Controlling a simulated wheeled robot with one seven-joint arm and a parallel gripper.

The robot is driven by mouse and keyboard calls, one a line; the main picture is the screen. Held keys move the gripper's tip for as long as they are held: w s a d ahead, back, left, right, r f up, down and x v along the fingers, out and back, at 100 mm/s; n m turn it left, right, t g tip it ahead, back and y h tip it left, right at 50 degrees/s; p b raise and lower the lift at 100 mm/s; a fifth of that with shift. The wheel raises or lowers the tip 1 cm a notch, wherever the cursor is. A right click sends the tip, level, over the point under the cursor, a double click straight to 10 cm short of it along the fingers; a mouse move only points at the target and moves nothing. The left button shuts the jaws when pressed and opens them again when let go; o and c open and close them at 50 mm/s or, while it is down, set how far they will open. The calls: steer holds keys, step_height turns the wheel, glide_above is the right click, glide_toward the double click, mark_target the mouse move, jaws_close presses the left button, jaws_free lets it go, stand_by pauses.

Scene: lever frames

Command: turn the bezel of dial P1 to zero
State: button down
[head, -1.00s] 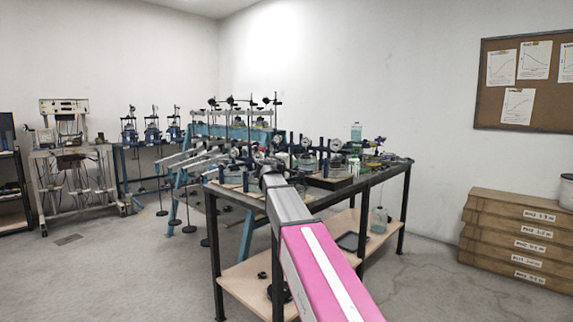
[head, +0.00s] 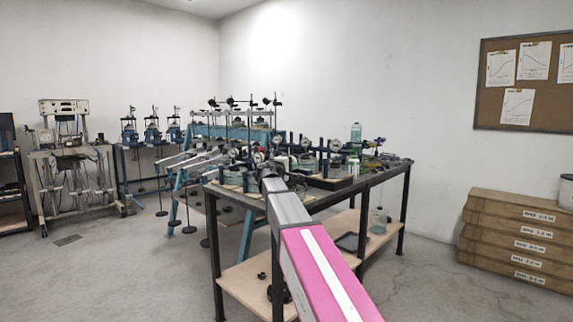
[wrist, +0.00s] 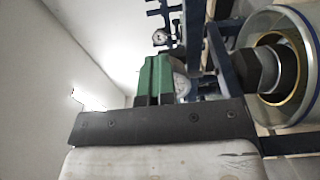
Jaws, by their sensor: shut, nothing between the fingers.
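My gripper (wrist: 155,60) shows in the wrist view as two green fingers side by side, shut and empty. A pale round dial face (wrist: 181,82) sits just right of the fingers, partly hidden behind them; I cannot tell whether they touch. A smaller dial (wrist: 160,38) with a dark rim is farther off, above the fingertips. No P1 label is readable, so I cannot tell which dial is P1, nor read any needle. In the head view several small dials, one of them (head: 335,144) clear, stand above the bench; my arm hides the gripper there.
A large round cell (wrist: 302,100) with a brass-coloured ring fills the right of the wrist view, close to my gripper. Blue posts stand among the dials. The dark-framed bench (head: 340,199) is crowded on top. A bare wall (wrist: 35,90) is at left in the wrist view.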

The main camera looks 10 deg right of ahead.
steer(key=shift+w+d+f, duration=0.35)
steer(key=shift+w+d, duration=0.05)
steer(key=shift+d, duration=0.2)
steer(key=shift+s, duration=0.1)
steer(key=v, duration=0.6)
steer(key=shift+s, duration=0.3)
steer(key=shift+r, duration=0.1)
